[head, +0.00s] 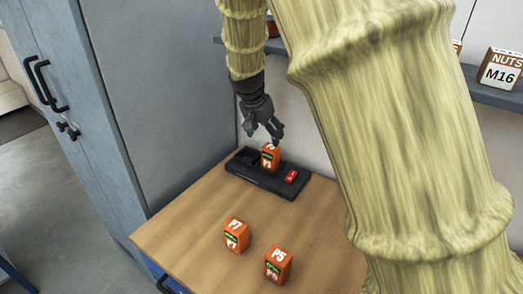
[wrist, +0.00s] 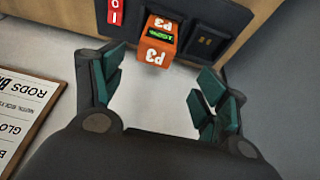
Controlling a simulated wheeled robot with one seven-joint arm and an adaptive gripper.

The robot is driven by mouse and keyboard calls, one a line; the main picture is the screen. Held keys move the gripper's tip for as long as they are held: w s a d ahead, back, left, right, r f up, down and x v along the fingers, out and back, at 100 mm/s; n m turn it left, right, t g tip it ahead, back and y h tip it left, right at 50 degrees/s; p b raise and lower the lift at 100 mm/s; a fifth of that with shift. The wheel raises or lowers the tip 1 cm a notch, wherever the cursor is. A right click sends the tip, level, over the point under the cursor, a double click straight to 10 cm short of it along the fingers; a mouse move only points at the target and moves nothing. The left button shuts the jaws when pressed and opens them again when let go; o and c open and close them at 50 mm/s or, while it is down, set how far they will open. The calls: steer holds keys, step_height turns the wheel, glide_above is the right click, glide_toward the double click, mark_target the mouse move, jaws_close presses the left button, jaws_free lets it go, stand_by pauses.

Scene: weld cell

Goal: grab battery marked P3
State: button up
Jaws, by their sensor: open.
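The orange battery marked P3 (head: 270,156) sits upright in a slot of the black charger on the wooden bench. In the wrist view the same battery (wrist: 159,42) shows its P3 label and a green display reading 100%. My gripper (head: 263,133) is above and behind the battery, with its dark fingers pointing down towards it. In the wrist view my gripper (wrist: 155,88) is open, its teal-padded fingers spread wide to either side with nothing between them. The battery lies beyond the fingertips, roughly centred between them.
The black charger (head: 262,182) has a red switch (head: 291,176) and an empty slot (wrist: 208,40) beside P3. Batteries P7 (head: 236,235) and P5 (head: 278,265) stand nearer on the bench (head: 190,232). A grey cabinet (head: 75,110) stands left; a shelf holds an M16 nuts box (head: 500,69).

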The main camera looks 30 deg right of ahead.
mark_target(270, 148)
steer(key=s+d+f, duration=0.1)
steer(key=s+f+p, duration=0.1)
steer(key=shift+s+d+f, duration=0.1)
steer(key=shift+s+d, duration=0.25)
steer(key=w+f, duration=0.2)
steer(key=w, duration=0.1)
steer(key=shift+w+f, duration=0.1)
steer(key=shift+f, duration=0.3)
steer(key=shift+f+p, duration=0.2)
steer(key=shift+p, duration=0.25)
steer(key=shift+s+d+f+p, duration=0.25)
steer(key=shift+s+f+p, duration=0.1)
steer(key=shift+p, duration=0.1)
steer(key=x, duration=0.3)
steer(key=shift+w+a+f+p, duration=0.1)
steer(key=shift+w+f+p, duration=0.05)
steer(key=shift+w+p, duration=0.2)
steer(key=shift+s, duration=0.3)
steer(key=shift+w, duration=0.15)
steer(key=c, duration=1.5)
